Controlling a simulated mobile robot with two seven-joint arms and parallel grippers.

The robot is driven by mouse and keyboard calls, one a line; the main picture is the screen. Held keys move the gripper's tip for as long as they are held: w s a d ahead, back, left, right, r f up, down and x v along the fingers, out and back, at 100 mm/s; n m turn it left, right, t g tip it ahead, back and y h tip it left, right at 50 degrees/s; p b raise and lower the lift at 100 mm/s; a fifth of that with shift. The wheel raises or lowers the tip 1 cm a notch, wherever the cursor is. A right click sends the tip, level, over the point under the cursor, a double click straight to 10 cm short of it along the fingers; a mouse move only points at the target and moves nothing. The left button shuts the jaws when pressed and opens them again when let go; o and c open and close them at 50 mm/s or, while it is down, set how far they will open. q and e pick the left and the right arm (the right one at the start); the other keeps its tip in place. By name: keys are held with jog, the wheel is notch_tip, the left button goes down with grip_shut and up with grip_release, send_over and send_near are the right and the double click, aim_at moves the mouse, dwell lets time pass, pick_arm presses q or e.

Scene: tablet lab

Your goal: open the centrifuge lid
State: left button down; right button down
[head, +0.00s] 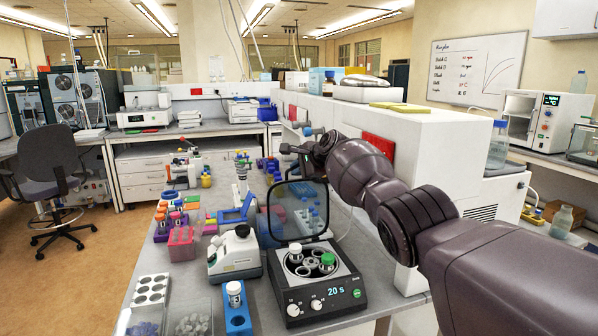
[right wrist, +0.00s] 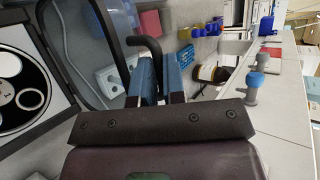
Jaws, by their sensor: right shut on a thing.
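The centrifuge (head: 345,297) stands on the bench with a dark front panel reading "20 s". Its dark-framed, see-through lid (head: 298,212) is raised, standing about upright at the back of the body. The rotor is exposed, with a white-capped tube (head: 295,250) and a green-capped tube (head: 327,261) in it. My right gripper (head: 290,150) is at the lid's top edge. In the right wrist view its two blue-grey fingers (right wrist: 160,82) are shut on the black bent lid handle (right wrist: 148,44). The rotor bowl (right wrist: 25,92) shows at the left there. My left gripper is not in view.
A white microscope-like device (head: 235,254) stands close left of the centrifuge, with a blue tube holder (head: 237,318) in front. Racks and a pink box (head: 181,244) lie further left. A tall white cabinet (head: 400,135) stands right, behind my right arm.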

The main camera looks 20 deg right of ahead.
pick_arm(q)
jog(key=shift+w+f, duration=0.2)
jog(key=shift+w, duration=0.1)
pick_arm(e)
jog(key=shift+w+a+r, duration=0.3)
jog(key=shift+w+r, duration=0.1)
jog(key=shift+r, duration=0.05)
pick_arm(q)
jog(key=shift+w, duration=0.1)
pick_arm(e)
jog(key=shift+w, duration=0.1)
jog(key=shift+r, duration=0.1)
jog(key=c, duration=1.2)
grip_release()
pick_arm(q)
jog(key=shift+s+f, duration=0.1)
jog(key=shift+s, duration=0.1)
pick_arm(e)
jog(key=shift+f, duration=0.25)
